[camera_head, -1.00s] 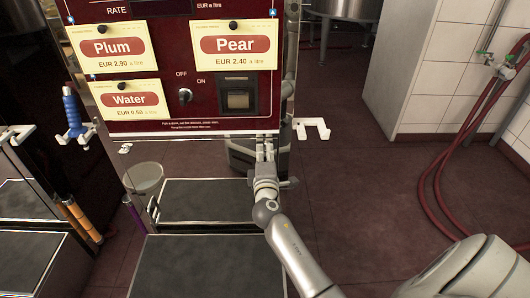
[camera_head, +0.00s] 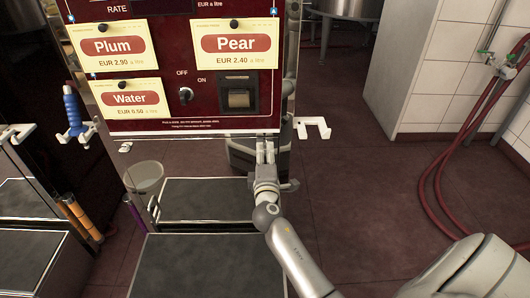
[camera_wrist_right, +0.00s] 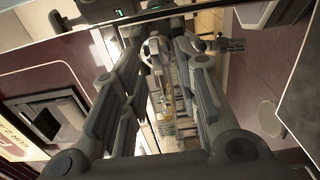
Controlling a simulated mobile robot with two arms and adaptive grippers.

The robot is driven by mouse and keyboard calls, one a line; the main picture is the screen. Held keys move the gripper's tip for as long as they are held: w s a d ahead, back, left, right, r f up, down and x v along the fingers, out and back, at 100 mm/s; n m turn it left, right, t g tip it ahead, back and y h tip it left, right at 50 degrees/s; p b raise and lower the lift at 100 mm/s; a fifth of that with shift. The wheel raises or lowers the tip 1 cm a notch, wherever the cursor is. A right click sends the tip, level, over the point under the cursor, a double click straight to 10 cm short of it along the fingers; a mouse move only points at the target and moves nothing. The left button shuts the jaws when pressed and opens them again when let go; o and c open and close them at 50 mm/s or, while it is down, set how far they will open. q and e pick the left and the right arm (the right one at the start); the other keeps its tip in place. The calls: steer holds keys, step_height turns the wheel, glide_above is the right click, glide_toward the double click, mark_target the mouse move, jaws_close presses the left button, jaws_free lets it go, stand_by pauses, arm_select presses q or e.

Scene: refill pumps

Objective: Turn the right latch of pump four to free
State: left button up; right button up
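The pump (camera_head: 180,128) has a dark red front panel with Plum, Pear and Water cards; no pump number is readable. My right gripper (camera_head: 265,145) is at the panel's lower right edge, pointing up and away. In the right wrist view, its two fingers (camera_wrist_right: 172,50) stand apart with a clear gap, and I see nothing held between them. I cannot make out the right latch; the fingers may hide it. A small pale piece (camera_head: 126,147), perhaps the left latch, shows at the lower left edge. My left gripper is not in view.
A blue-handled nozzle (camera_head: 73,110) hangs at the left. A dark platform (camera_head: 205,203) lies below the panel. A red hose (camera_head: 440,185) hangs on the right wall; the floor (camera_head: 365,175) between is clear.

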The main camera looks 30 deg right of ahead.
steer(key=v, duration=1)
steer(key=shift+s+a, duration=0.3)
